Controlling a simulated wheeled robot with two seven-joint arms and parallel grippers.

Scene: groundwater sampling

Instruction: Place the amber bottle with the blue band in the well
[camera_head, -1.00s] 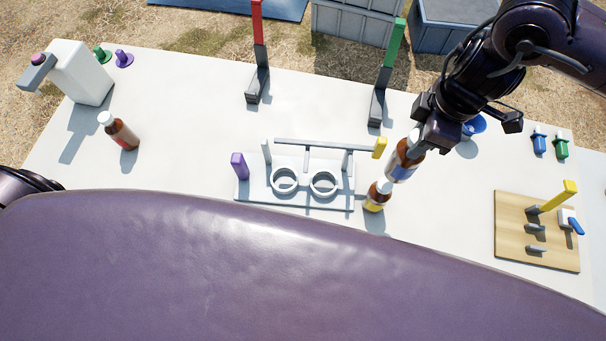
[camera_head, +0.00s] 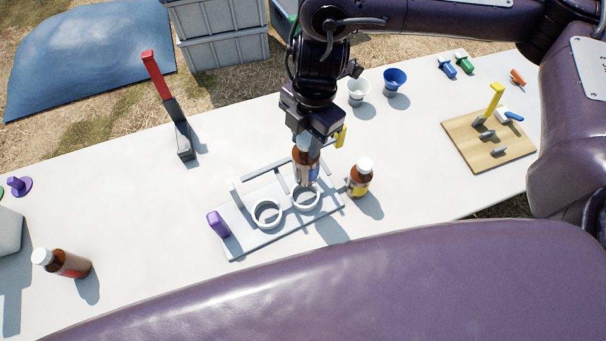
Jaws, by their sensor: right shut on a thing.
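The amber bottle with the blue band (camera_head: 304,171) hangs from my right gripper (camera_head: 309,138), which is shut on its upper part. The bottle is about upright over the right ring well (camera_head: 306,198) of the white rack (camera_head: 243,238). Its lower end is close to that ring; I cannot tell whether it is inside it. The left ring well (camera_head: 267,213) is empty. A second amber bottle with a yellow band (camera_head: 359,180) and white cap stands just right of the rack. My left gripper is not in view.
An amber bottle with a red band (camera_head: 65,263) stands at the lower left. A red-topped stand (camera_head: 170,105) is behind the rack. White and blue cups (camera_head: 395,81) and a wooden board (camera_head: 489,140) are to the right. The table's left middle is clear.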

